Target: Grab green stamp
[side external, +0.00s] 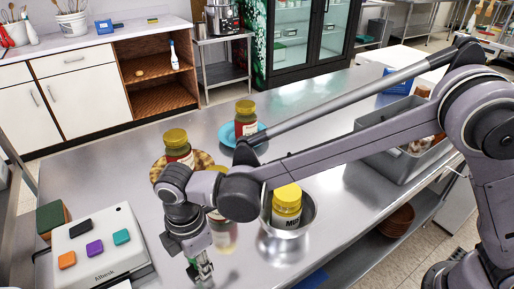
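A white box (98,262) with dark lettering on its front sits at the lower left of the steel table. On top of it are an orange piece (67,260), a purple piece (95,247), a black piece (81,228) and a teal-green piece (121,237), the closest match to a green stamp. A dark green and brown block (51,217) lies behind the box. My gripper (202,272) points down to the right of the box, apart from the teal-green piece. Small pale green patches show at its fingers; I cannot tell what they are or whether the fingers are open.
A yellow-lidded jar (177,146) stands on a brown patterned plate, another (246,117) on a blue plate (225,134). A metal pot (306,215) holds a yellow jar (287,202). Another jar is partly hidden behind my arm. A grey bin (400,160) is at right.

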